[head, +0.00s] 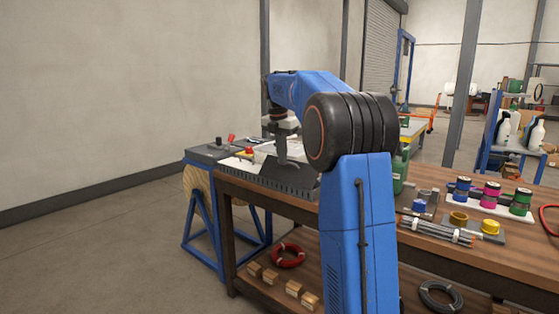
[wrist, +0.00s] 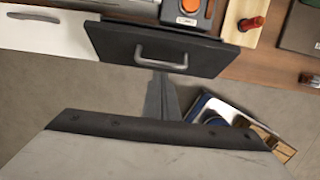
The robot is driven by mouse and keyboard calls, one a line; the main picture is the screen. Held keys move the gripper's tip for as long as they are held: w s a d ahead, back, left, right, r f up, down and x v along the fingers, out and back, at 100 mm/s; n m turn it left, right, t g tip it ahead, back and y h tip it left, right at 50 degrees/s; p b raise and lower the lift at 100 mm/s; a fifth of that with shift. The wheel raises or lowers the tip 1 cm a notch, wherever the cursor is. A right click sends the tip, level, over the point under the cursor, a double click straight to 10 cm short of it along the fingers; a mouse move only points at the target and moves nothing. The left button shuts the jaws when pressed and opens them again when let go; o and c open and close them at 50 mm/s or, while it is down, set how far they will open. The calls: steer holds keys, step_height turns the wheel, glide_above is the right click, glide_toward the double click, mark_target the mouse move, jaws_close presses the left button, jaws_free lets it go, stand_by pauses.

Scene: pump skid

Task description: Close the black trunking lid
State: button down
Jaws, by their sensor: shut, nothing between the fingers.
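The black trunking lid (wrist: 115,45) shows in the wrist view as a dark flat panel with a grey bar handle (wrist: 162,54). It lies along the bench edge, with floor visible below it in the picture. My gripper (wrist: 160,76) is shut and empty, its fingertips close to the handle side of the lid; I cannot tell whether they touch. In the head view my gripper (head: 281,160) points down over the dark slotted trunking (head: 262,182) at the bench's left end. The lid's angle is hard to make out there.
A box with an orange round button (wrist: 189,6) and a red knob (wrist: 250,23) sit beyond the lid. Coloured spools (head: 491,194) and a cable bundle (head: 436,231) lie on the bench at right. A blue stand (head: 203,235) is at its left end.

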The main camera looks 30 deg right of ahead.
mark_target(286, 169)
steer(key=shift+w+d+y, duration=0.3)
steer(key=shift+d+y, duration=0.3)
steer(key=shift+d, duration=0.15)
steer(key=shift+w+d+f, duration=0.1)
steer(key=shift+w+d, duration=0.1)
steer(key=shift+d, duration=0.45)
steer(key=shift+w+d+f, duration=0.2)
steer(key=shift+d+f, duration=0.05)
steer(key=shift+d, duration=0.35)
steer(key=shift+w+d+f, duration=0.2)
steer(key=shift+d+f, duration=0.05)
steer(key=shift+d, duration=0.3)
steer(key=shift+w+d+f, duration=0.3)
steer(key=shift+d+f, duration=0.25)
steer(key=shift+d, duration=0.3)
steer(key=shift+w+d+f, duration=0.25)
steer(key=shift+d+f, duration=0.4)
steer(key=shift+f, duration=0.15)
